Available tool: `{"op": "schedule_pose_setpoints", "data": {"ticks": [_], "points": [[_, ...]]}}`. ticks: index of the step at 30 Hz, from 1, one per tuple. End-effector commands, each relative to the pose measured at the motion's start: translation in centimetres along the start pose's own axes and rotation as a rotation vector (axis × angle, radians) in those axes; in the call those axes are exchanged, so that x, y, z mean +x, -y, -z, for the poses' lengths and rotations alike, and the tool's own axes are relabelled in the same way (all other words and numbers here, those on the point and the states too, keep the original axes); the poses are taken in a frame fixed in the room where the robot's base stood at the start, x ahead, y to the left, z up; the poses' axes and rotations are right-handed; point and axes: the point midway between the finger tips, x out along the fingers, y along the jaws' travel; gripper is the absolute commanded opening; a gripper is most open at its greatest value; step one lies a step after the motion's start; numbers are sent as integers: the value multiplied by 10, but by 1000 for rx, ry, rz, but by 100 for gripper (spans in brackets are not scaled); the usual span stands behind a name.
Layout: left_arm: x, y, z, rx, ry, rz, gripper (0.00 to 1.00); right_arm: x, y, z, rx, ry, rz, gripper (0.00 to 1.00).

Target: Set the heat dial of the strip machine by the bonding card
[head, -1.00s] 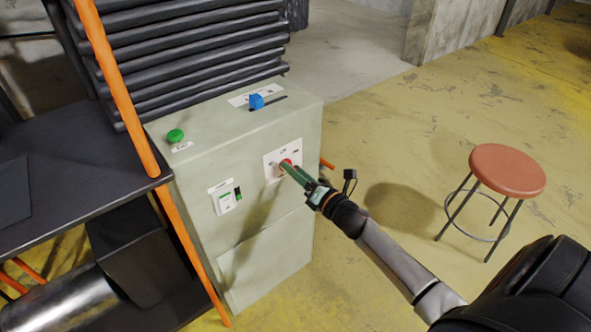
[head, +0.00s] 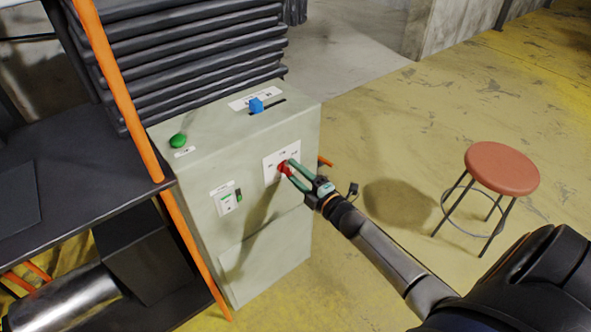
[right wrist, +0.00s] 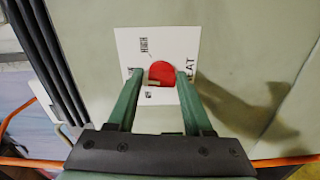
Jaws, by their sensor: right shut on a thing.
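The strip machine (head: 245,215) is a pale green cabinet. Its red heat dial (head: 284,168) sits on a white label plate (head: 272,168) on the front face. In the right wrist view the dial (right wrist: 162,73) lies between my fingertips, and the plate (right wrist: 130,45) reads HIGH and partly HEAT. My right gripper (head: 287,169) is shut on the dial, with one green finger on each side. The dial's pointer is hard to make out. A small white panel (head: 227,200) with green marks is on the same face; I cannot tell whether it is the bonding card. My left gripper is not in view.
A green button (head: 178,141) and a blue slider knob (head: 256,105) are on the cabinet top. An orange post (head: 118,95) and dark bench (head: 65,185) stand left. A red stool (head: 502,169) stands on open yellow floor at right.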

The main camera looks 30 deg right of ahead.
Motion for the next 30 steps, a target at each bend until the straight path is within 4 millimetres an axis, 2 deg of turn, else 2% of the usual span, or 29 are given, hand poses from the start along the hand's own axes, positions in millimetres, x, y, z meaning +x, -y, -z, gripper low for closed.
{"op": "schedule_pose_setpoints", "data": {"ticks": [18, 30], "points": [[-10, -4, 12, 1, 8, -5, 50, 0, 3, 0, 582, 0, 2, 0], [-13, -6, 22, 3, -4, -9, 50, 0, 5, 1, 856, -1, 1, 0]]}}
